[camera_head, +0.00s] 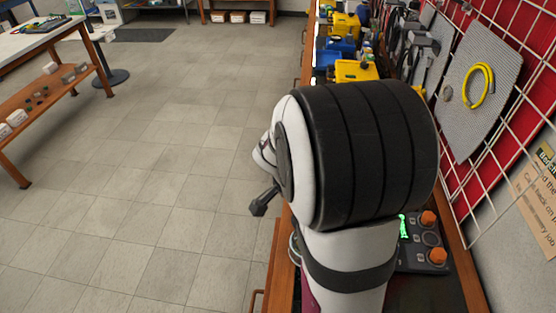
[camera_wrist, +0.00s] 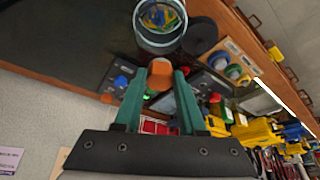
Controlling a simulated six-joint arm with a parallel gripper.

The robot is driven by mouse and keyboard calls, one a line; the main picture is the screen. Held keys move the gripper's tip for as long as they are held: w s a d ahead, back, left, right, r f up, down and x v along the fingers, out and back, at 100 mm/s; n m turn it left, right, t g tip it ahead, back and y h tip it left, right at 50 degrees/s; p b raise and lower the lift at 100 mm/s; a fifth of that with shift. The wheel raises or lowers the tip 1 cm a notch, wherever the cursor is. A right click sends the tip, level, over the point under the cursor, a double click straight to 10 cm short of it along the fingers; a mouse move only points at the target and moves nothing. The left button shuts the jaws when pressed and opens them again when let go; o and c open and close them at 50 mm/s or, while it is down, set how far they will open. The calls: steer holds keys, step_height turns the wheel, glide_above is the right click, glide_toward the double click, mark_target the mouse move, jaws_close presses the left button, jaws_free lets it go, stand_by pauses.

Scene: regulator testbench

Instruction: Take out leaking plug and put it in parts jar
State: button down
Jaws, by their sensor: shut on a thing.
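In the wrist view, my gripper (camera_wrist: 158,84) is shut on an orange plug (camera_wrist: 160,71), held between its two teal fingertips. A clear round glass jar (camera_wrist: 140,32) is just beyond the plug, with yellow, blue and green parts visible inside. The plug appears below the jar's near rim in the picture; whether it is over the bench or touching anything I cannot tell. A dark regulator panel (camera_wrist: 118,80) lies behind the fingers and is partly hidden. In the head view its dark panel (camera_head: 420,242) shows orange knobs and a green glow; my arm hides my gripper there.
A round black disc (camera_wrist: 203,34) lies beside the jar.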

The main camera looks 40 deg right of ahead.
steer(key=shift+f, duration=0.2)
steer(key=shift+c, duration=2)
jaws_free()
steer(key=shift+r, duration=0.1)
steer(key=v, duration=1.6)
steer(key=s+a+f+n+y, duration=0.3)
steer(key=s+a+n, duration=0.3)
steer(key=a, duration=0.3)
steer(key=s+a+f+n+t+y, duration=0.1)
steer(key=s+a+f+n+y, duration=0.2)
steer(key=s+a+n, duration=0.4)
steer(key=a+f+n, duration=0.1)
steer(key=a+n, duration=0.1)
steer(key=a, duration=0.1)
steer(key=shift+s+f, duration=0.15)
steer(key=shift+f, duration=0.05)
